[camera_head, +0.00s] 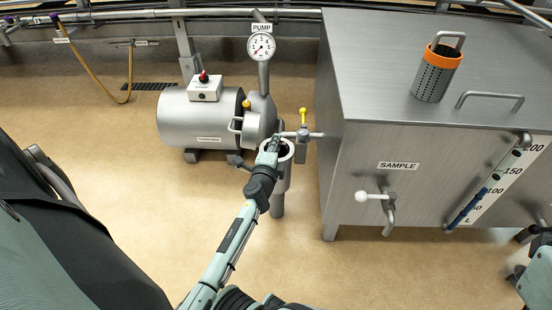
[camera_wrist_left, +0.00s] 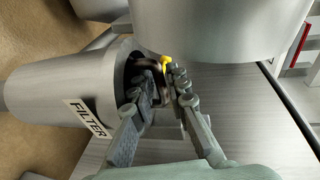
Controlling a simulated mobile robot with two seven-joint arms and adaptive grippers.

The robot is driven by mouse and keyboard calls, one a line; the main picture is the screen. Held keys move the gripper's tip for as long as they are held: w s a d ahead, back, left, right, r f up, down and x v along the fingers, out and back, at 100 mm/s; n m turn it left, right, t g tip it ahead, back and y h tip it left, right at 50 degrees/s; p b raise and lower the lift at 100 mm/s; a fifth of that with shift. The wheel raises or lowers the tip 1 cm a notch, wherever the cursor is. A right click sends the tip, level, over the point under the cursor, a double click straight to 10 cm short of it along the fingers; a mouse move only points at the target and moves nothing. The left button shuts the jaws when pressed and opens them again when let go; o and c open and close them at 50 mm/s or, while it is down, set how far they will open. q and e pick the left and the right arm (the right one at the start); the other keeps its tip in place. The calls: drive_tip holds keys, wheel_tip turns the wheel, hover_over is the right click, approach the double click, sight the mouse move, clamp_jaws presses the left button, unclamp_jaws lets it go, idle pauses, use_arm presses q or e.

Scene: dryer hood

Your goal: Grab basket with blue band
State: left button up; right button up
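No blue band shows on any basket in view. A perforated metal basket with an orange band (camera_head: 438,72) and an arched handle stands on top of the steel tank. My left gripper (camera_head: 270,145) is at the open mouth of the upright filter housing (camera_head: 278,205). In the left wrist view, my left gripper (camera_wrist_left: 163,80) has its fingers apart at the mouth of the cylinder labelled FILTER (camera_wrist_left: 50,105). A dark curved piece (camera_wrist_left: 148,64) shows by the fingertips; I cannot tell whether they touch it. The housing's inside is mostly hidden. Part of my right arm shows at the right edge.
The pump (camera_head: 210,118) lies left of the housing, with a gauge (camera_head: 261,47) above. A yellow-handled valve (camera_head: 303,125) joins the housing to the large tank (camera_head: 400,150) on the right. The floor (camera_head: 110,190) is clear at left.

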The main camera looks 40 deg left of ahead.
use_arm(q)
drive_tip(key=shift+w, duration=0.1)
drive_tip(key=shift+c, duration=0.2)
clamp_jaws()
drive_tip(key=shift+r, duration=0.1)
